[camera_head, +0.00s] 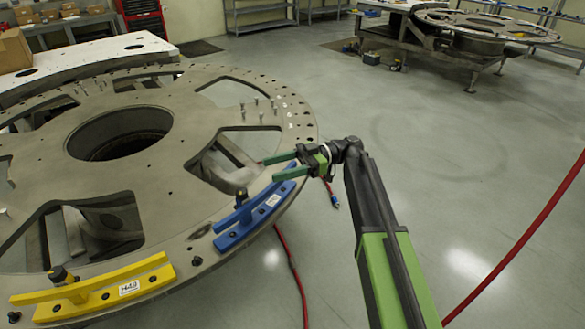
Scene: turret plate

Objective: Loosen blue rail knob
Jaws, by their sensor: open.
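The blue rail (253,215) is fixed near the rim of the large round turret plate (190,160). Its dark knob (241,196) stands upright at the rail's inner side, left of its middle. My gripper (268,167) is open, with two green fingers pointing left, one above the other in the picture. It is above and right of the knob, near the rail's far end. The gripper is apart from the knob and nothing shows between the fingers. Whether the lower finger touches the rail's end cannot be told.
A yellow rail (95,287) with its own dark knob (61,275) sits at the lower left. Several upright pins (258,108) stand on the plate's far right side. A red hose (292,270) lies on the floor; another red hose (520,240) hangs at right. Open floor (470,150) lies right.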

